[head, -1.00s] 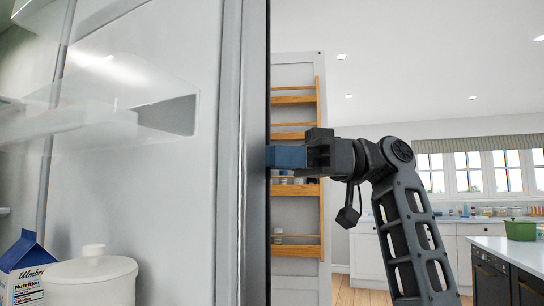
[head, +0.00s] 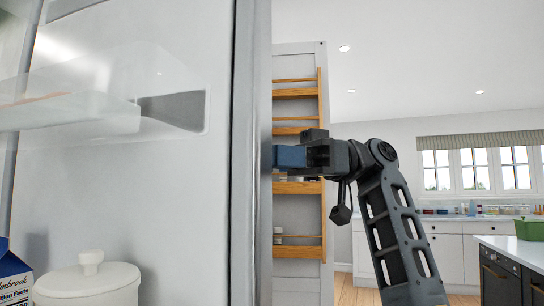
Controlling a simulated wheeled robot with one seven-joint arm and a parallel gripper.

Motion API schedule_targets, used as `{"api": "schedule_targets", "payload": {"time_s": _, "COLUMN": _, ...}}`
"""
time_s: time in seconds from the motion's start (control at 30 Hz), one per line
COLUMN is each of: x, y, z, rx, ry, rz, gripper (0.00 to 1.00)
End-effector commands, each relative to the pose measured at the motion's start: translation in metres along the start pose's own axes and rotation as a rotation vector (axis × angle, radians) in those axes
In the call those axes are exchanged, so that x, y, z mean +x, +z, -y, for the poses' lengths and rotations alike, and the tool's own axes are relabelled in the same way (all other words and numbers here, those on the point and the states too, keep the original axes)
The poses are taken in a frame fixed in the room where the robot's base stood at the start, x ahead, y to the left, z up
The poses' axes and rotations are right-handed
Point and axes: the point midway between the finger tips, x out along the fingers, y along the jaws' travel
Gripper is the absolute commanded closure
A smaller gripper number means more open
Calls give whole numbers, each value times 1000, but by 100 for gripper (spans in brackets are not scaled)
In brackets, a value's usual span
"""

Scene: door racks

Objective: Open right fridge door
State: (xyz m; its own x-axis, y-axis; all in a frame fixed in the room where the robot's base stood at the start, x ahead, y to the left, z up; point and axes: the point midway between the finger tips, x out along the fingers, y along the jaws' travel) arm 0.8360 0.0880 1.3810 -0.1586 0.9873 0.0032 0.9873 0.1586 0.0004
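The fridge door (head: 252,230) stands open, with its edge running top to bottom just left of the middle of the head view. Its inner face with a clear shelf bin (head: 90,110) fills the left. My gripper (head: 290,157) is just right of the door edge, with its blue fingers reaching to the edge. The fingertips are partly hidden behind the edge, so I cannot tell whether they touch the door or are open or shut. Any handle is out of sight.
A white lidded canister (head: 88,285) and a blue carton (head: 14,280) are at the lower left. A wooden door rack (head: 297,188) stands behind my gripper. A kitchen island (head: 510,270) with a green pot (head: 528,230) is at the right. Wooden floor shows between them.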

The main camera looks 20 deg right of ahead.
Motion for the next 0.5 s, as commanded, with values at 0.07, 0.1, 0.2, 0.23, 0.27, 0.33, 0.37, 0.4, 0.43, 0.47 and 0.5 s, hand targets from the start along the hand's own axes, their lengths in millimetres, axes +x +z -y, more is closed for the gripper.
{"api": "schedule_targets", "payload": {"time_s": 0.07, "x": 9, "y": -2, "z": -2, "rx": -1, "ry": -5, "rz": 3, "gripper": 100}}
{"api": "schedule_targets", "payload": {"time_s": 0.1, "x": 9, "y": -2, "z": -2, "rx": -1, "ry": -5, "rz": 4, "gripper": 100}}
{"api": "schedule_targets", "payload": {"time_s": 0.2, "x": 9, "y": -2, "z": -2, "rx": -1, "ry": -6, "rz": 4, "gripper": 70}}
{"api": "schedule_targets", "payload": {"time_s": 0.23, "x": 9, "y": -1, "z": -2, "rx": -1, "ry": -6, "rz": 4, "gripper": 67}}
{"api": "schedule_targets", "payload": {"time_s": 0.27, "x": 9, "y": -1, "z": -2, "rx": -1, "ry": -6, "rz": 4, "gripper": 64}}
{"api": "schedule_targets", "payload": {"time_s": 0.33, "x": 9, "y": -1, "z": -2, "rx": 0, "ry": -6, "rz": 3, "gripper": 57}}
{"api": "schedule_targets", "payload": {"time_s": 0.37, "x": 8, "y": -1, "z": -2, "rx": 0, "ry": -6, "rz": 3, "gripper": 57}}
{"api": "schedule_targets", "payload": {"time_s": 0.4, "x": 8, "y": -1, "z": -2, "rx": 0, "ry": -5, "rz": 3, "gripper": 57}}
{"api": "schedule_targets", "payload": {"time_s": 0.43, "x": 8, "y": -1, "z": -2, "rx": 0, "ry": -5, "rz": 3, "gripper": 57}}
{"api": "schedule_targets", "payload": {"time_s": 0.47, "x": 8, "y": -1, "z": -2, "rx": 1, "ry": -5, "rz": 3, "gripper": 57}}
{"api": "schedule_targets", "payload": {"time_s": 0.5, "x": 7, "y": -1, "z": -1, "rx": 1, "ry": -5, "rz": 3, "gripper": 57}}
